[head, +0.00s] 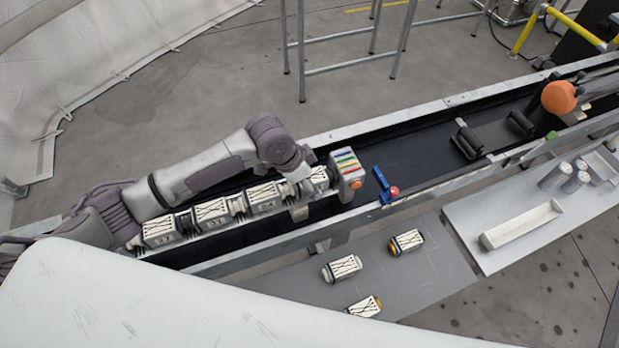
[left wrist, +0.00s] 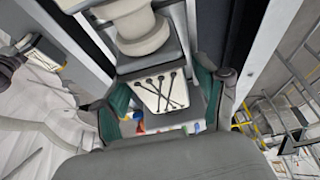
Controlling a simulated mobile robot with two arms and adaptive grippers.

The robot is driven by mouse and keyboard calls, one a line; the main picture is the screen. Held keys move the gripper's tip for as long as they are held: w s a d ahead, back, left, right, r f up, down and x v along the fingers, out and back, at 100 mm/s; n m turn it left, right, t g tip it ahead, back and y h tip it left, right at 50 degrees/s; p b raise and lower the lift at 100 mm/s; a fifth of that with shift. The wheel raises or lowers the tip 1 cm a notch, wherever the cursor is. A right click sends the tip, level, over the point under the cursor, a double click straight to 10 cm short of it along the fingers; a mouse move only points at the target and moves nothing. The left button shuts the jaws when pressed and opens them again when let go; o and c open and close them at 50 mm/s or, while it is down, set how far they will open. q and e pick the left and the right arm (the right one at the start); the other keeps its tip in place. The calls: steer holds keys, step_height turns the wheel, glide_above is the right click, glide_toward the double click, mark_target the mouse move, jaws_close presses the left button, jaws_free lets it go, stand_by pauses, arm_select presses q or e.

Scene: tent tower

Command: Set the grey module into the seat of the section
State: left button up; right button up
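A row of pale modules with black crossed straps (head: 211,211) sits in the long dark trough. The end one, a grey-white module (head: 318,178), is at my left gripper (head: 308,183), beside a block with coloured stripes (head: 346,164). In the left wrist view the strapped module (left wrist: 160,93) lies between the green-padded fingers (left wrist: 162,98), which are spread to either side of it. I cannot tell whether they touch it. The seat under it is hidden. Coloured parts show just beyond the module. My right gripper is not in view.
Several similar modules with coloured ends, such as one (head: 406,242), lie on a grey board (head: 440,270). A blue bracket with a red knob (head: 387,187) stands on the trough. A white tray (head: 521,225) and cylinders (head: 556,176) are on the right table.

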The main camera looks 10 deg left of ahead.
arm_select(q)
steer(key=shift+r, duration=0.15)
steer(key=shift+a+r, duration=0.2)
steer(key=shift+r, duration=0.1)
steer(key=b+v, duration=0.1)
steer(key=v, duration=1)
steer(key=shift+b, duration=0.35)
